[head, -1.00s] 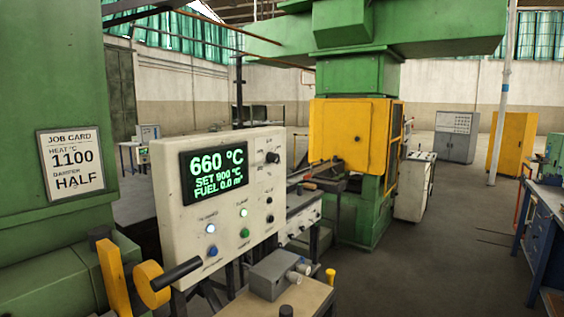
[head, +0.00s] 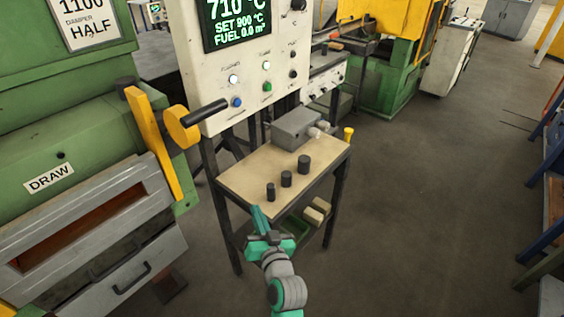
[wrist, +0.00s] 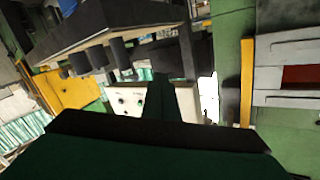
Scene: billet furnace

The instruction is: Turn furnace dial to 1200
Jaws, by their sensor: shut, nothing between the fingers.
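The white furnace control panel (head: 213,98) stands at upper centre-left in the head view, cut off at the top. Its display (head: 222,24) reads 710 °C, SET 900 °C, FUEL 0.0 m³. A black dial (head: 297,5) sits at the panel's upper right, at the picture's top edge; its pointer and label are not readable. Smaller knobs are below it. My gripper (head: 257,209) is shut and empty, low in front of the bench and well below and apart from the panel. In the wrist view my fingers (wrist: 161,88) are dark and point toward a tilted white panel.
A wooden-topped bench (head: 236,178) with several black cylinders and a grey box (head: 297,128) stands between my gripper and the panel. The job card (head: 88,18) reads 1100, damper HALF.

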